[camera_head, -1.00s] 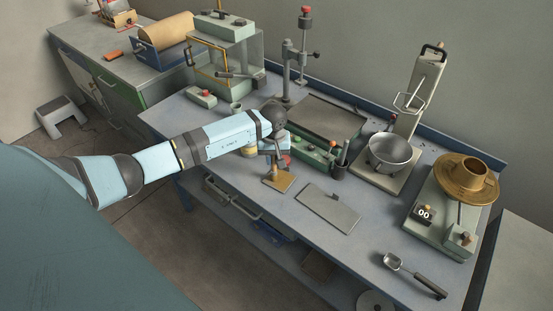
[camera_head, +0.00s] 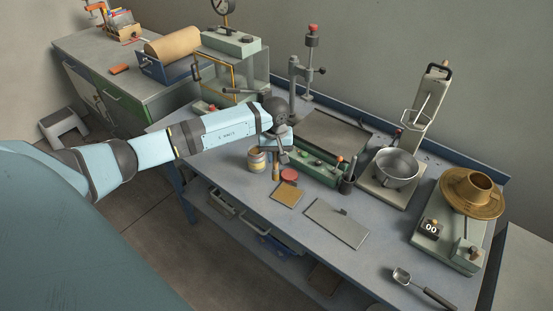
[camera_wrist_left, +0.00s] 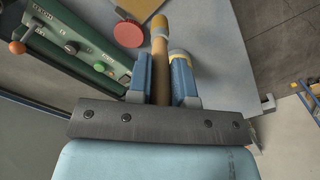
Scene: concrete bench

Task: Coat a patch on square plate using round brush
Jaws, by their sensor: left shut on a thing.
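My left gripper (camera_head: 277,155) is shut on the round brush (camera_head: 276,171), which hangs below the fingers. In the left wrist view the brush's tan handle (camera_wrist_left: 159,62) sits between the blue fingertips (camera_wrist_left: 161,75), and its far end is yellow. The tan square plate (camera_head: 287,194) lies flat on the bench, in front of the brush and slightly right. Its edge shows at the top of the left wrist view (camera_wrist_left: 140,8). The brush appears apart from the plate in the head view. A can with a yellow band (camera_head: 257,161) stands just left of the brush. My right gripper is out of view.
A round red lid (camera_head: 290,175) lies behind the square plate. A flat grey plate (camera_head: 336,224) lies on the bench front. A steel bowl (camera_head: 395,167) stands further right.

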